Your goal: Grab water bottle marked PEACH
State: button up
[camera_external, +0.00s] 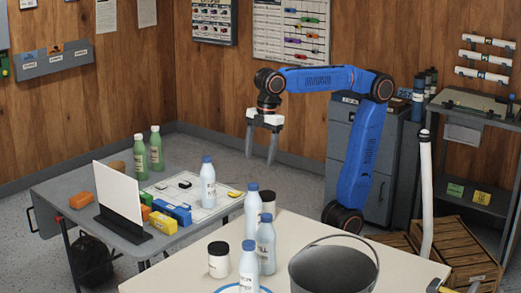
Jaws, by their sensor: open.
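Several pale bottles with blue caps are in view. One bottle (208,187) stands upright on the grey folding table. Three others, a back bottle (252,211), a middle bottle (266,247) and a front bottle (249,269), stand upright on the cream table. Their labels are too small to read surely, so I cannot tell which one is marked PEACH. My gripper (260,157) is open and empty, pointing down in the air above and behind the bottles. It touches none of them.
Two green bottles (156,150) and a white panel (119,193) stand on the grey table (190,241) with coloured blocks. The cream table (310,230) also holds a black-lidded jar (218,262), a similar jar partly hidden, and a dark bucket (334,273). Wooden crates (458,246) stand at right.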

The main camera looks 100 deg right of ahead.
aim_at(253, 196)
jog(key=w+a+r+n+g, duration=0.1)
jog(key=w+a+r+n, duration=0.2)
jog(key=a, duration=0.5)
jog(key=w+a+r+n+g, duration=0.1)
jog(key=a+r+n, duration=0.2)
jog(key=a+r, duration=0.3)
jog(key=shift+h, duration=0.3)
jog(key=f, duration=0.6)
jog(key=a+f, duration=0.1)
jog(key=f, duration=1.1)
jog(key=shift+a, duration=0.25)
grip_shut()
